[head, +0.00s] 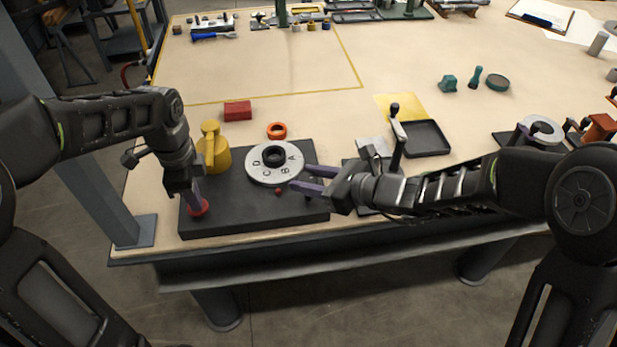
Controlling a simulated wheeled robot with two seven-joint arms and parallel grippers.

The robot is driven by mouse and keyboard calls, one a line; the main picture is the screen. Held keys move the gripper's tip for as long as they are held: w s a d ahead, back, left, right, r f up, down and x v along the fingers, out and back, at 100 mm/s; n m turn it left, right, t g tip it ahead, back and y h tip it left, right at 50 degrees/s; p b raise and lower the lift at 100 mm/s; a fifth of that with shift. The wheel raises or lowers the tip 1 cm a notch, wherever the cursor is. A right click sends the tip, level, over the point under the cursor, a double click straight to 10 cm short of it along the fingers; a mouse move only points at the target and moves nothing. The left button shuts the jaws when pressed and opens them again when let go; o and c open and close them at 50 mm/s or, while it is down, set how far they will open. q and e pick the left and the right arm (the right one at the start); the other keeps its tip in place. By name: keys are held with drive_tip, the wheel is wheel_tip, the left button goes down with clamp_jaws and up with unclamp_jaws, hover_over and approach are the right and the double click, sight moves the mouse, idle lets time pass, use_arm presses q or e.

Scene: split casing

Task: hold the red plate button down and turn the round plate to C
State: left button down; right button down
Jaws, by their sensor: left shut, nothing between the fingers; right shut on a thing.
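The round plate (262,174) is a light grey disc with letters A, B, C and D and a dark hub, lying on a dark base block (235,215). A small red mark (278,190) sits on the block in front of it, roughly between C and B. The red button (198,210) is at the block's left front. My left gripper (197,203) is shut, its tip down on the button and partly covering it. My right gripper (299,176) is shut on the plate's right edge; the exact part held is hard to see.
A red block (237,110) and an orange ring (277,130) lie behind. A black tray (425,138) and a lever (397,140) are to the right.

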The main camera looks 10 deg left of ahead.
use_arm(q)
drive_tip(key=shift+s+f, duration=0.25)
drive_tip(key=shift+f, duration=0.1)
use_arm(e)
drive_tip(key=shift+n+g, duration=0.3)
use_arm(q)
drive_tip(key=shift+d, duration=0.1)
use_arm(e)
drive_tip(key=n+g+y, duration=0.1)
drive_tip(key=n+g, duration=0.2)
drive_tip(key=shift+g, duration=0.3)
drive_tip(key=shift+s+n+g, duration=0.15)
drive_tip(key=shift+n+g, duration=0.95)
drive_tip(key=shift+g, duration=0.2)
drive_tip(key=shift+a, duration=0.1)
drive_tip(key=c, duration=0.9)
unclamp_jaws()
drive_tip(key=shift+f, duration=0.1)
drive_tip(key=v, duration=1.2)
drive_tip(key=shift+s, duration=0.1)
